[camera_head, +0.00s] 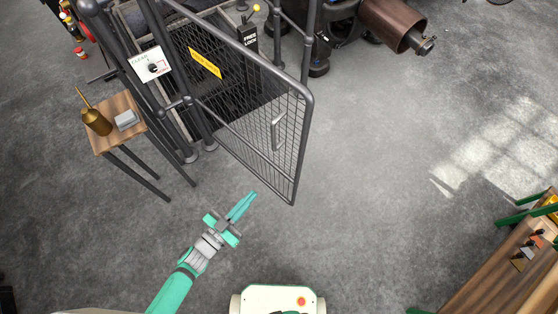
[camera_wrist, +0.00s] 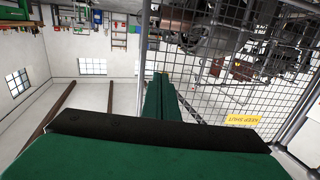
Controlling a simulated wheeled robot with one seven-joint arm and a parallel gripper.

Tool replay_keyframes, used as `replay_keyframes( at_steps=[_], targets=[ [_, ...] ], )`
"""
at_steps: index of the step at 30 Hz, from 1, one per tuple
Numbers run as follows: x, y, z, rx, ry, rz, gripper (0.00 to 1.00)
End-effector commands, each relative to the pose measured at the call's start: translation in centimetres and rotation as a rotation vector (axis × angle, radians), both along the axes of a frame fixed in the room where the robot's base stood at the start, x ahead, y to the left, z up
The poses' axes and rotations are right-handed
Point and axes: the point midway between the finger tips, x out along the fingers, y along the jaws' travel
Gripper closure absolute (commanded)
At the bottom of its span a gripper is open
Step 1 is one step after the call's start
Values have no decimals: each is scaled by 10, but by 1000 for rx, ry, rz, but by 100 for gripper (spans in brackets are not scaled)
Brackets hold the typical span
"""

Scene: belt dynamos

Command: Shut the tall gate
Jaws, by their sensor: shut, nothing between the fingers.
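The tall gate (camera_head: 247,108) is a dark grey tube frame with wire mesh, hinged at its left post and standing open, swung out toward me. It carries a yellow sign (camera_head: 205,63) and a pale upright handle (camera_head: 278,131) near its free edge. My gripper (camera_head: 251,197) is shut and empty, in front of the gate and left of its lower free corner, apart from the handle. In the wrist view the gate's mesh (camera_wrist: 225,60) fills the right side, with the yellow "keep shut" sign (camera_wrist: 243,120) upside down. My closed fingers (camera_wrist: 163,100) show in the middle.
A small wooden stand (camera_head: 107,142) with a brass oil can (camera_head: 96,121) and a grey block is left of the gate. A white dial panel (camera_head: 151,65) hangs on the fence post. A wooden bench (camera_head: 485,275) is at lower right. The floor right of the gate is clear.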

Motion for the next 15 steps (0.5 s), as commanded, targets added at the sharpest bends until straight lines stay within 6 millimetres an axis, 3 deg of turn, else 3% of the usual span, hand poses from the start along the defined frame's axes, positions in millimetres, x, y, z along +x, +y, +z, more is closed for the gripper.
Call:
replay_keyframes(
  at_steps=[3, 10, 15],
  targets=[
    [22, -3, -2, -21, -10, -41, 100],
    [39, -8, -2, -37, -17, -64, 100],
    [56, -23, -1, -39, -18, -64, 100]
  ],
)
